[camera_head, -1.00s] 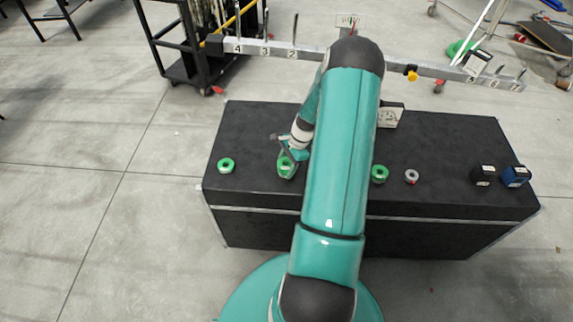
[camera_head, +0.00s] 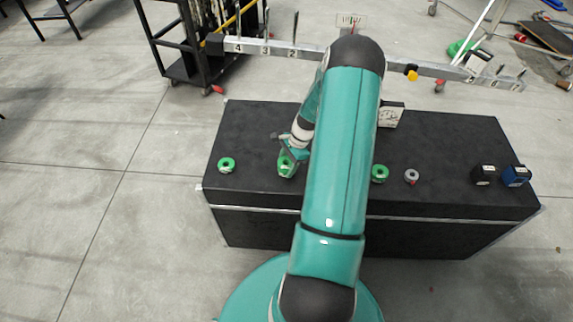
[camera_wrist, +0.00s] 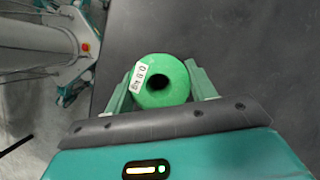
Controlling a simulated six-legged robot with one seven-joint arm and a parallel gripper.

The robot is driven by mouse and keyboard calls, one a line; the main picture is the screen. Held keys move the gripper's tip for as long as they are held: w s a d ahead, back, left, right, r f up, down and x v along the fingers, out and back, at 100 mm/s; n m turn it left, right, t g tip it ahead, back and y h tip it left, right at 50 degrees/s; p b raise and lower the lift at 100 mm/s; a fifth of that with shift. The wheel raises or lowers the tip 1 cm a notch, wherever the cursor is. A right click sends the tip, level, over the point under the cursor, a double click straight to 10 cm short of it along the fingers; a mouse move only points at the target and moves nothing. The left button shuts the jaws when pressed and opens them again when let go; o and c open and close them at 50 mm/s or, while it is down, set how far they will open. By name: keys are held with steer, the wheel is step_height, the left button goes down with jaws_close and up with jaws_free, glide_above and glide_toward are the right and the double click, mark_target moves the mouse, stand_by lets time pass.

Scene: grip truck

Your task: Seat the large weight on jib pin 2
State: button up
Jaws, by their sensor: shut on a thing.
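My gripper (camera_wrist: 165,88) is shut on a green ring-shaped weight (camera_wrist: 177,74), one finger on each side. Its white label seems to read 0.8 kg, and its centre hole faces the wrist camera. In the head view my gripper (camera_head: 290,154) and the held weight (camera_head: 285,170) are at the black chest top, left of my arm. I cannot tell whether the weight touches the chest. The jib (camera_head: 315,52) crosses behind the chest. Its pin 2 (camera_head: 295,28) stands upright and bare above the label 2, left of my arm.
On the black chest (camera_head: 250,125) stand a green ring at left (camera_head: 227,165), another right of my arm (camera_head: 379,174), a grey ring (camera_head: 411,176), a black block (camera_head: 484,174) and a blue block (camera_head: 516,176). A dark block (camera_head: 479,60) sits on the jib's right part.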

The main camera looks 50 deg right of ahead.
steer(key=shift+r, duration=1.15)
steer(key=shift+r, duration=2.45)
steer(key=shift+r, duration=0.25)
step_height(320, 180, up, 7)
stand_by(0.6)
steer(key=shift+w, duration=0.1)
